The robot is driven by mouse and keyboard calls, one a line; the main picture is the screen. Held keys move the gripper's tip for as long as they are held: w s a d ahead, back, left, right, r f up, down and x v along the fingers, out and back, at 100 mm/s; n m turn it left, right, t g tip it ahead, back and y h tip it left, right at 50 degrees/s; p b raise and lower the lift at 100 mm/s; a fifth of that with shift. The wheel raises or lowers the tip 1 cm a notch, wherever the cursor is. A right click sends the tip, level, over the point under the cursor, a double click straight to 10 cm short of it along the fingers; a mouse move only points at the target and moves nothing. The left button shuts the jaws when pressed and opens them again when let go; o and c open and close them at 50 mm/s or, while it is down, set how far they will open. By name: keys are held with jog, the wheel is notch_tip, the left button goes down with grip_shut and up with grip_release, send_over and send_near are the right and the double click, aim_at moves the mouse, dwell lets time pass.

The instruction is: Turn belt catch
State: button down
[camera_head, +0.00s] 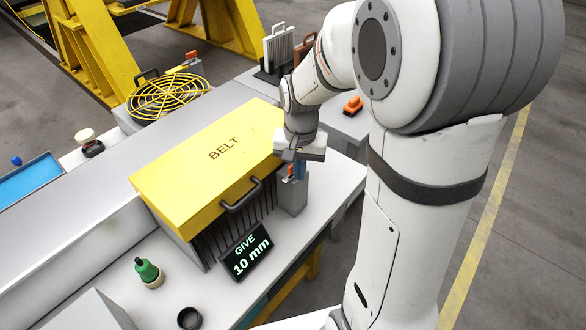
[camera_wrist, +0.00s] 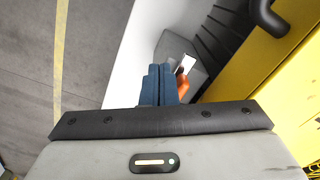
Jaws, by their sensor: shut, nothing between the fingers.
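The belt catch has an orange lever (camera_head: 291,171) on a grey post (camera_head: 292,196) beside the right end of the yellow BELT cover (camera_head: 180,175). My gripper (camera_head: 301,172) points down at the top of the catch, its blue fingers shut and close beside the orange part. In the wrist view my gripper (camera_wrist: 159,70) shows its two blue fingers pressed together with nothing between them. The orange lever (camera_wrist: 183,85) shows just right of the fingers, partly hidden by them, with a pale plate above it. I cannot tell whether the fingers touch it.
A black handle (camera_head: 242,196) is on the cover's front. A display (camera_head: 246,251) reading "GIVE 10 mm" stands before it. A green-topped bottle (camera_head: 148,271) and a black ring (camera_head: 189,318) are on the front bench. A yellow fan guard (camera_head: 167,97) lies behind.

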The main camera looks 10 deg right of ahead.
aim_at(288, 177)
jog(key=shift+w+a, duration=0.1)
dwell(0.3)
jog(key=shift+w+a, duration=0.25)
jog(key=shift+w, duration=0.15)
dwell(0.4)
jog(key=shift+a, duration=0.1)
jog(key=shift+w+a, duration=0.15)
jog(key=shift+a, duration=0.25)
jog(key=shift+w+a, duration=0.15)
dwell(0.3)
jog(key=shift+w+a, duration=0.2)
